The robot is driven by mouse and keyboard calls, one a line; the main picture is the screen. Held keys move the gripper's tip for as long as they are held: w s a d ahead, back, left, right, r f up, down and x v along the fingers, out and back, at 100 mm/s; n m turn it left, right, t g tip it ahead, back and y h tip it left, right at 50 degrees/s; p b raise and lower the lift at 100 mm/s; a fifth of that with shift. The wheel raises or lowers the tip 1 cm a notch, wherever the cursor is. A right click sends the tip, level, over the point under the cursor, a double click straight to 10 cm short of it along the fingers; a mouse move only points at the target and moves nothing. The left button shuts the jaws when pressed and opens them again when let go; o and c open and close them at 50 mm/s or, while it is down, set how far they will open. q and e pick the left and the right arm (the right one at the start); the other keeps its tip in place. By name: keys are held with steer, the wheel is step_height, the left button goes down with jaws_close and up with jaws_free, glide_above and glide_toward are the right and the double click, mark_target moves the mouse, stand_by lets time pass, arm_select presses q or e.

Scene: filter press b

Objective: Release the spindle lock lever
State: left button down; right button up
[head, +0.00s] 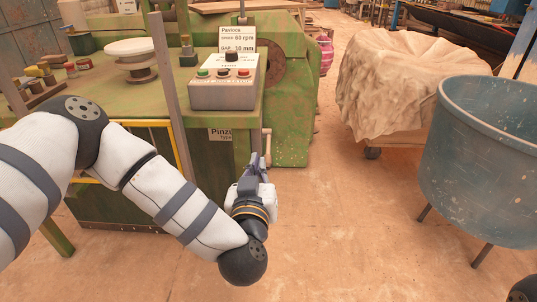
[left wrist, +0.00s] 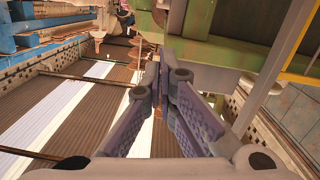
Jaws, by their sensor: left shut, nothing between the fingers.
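My left gripper (head: 258,163) is at the front right corner of the green machine (head: 135,92). Its fingers are together and empty; the left wrist view also shows the closed fingertips (left wrist: 165,68). I cannot make out the spindle lock lever for certain; the gripper and arm cover part of this corner. My right gripper is not in view.
A grey control box (head: 226,88) with coloured buttons sits on the machine top, with a sign (head: 237,40) behind it. A blue tub (head: 490,150) and a cloth-covered cart (head: 405,85) stand at the right. The floor (head: 345,210) between is clear.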

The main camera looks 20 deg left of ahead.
arm_select(q)
steer(key=b, duration=0.2)
glide_above(266, 155)
steer(key=s, duration=0.4)
steer(key=f, duration=0.1)
steer(key=shift+w+d+f, duration=0.1)
steer(key=shift+d+f, duration=0.1)
steer(key=shift+f, duration=0.4)
steer(key=shift+w+d+f, duration=0.1)
steer(key=shift+d+f, duration=0.1)
steer(key=shift+f, duration=0.45)
steer(key=shift+d+f, duration=0.2)
steer(key=shift+f, duration=0.4)
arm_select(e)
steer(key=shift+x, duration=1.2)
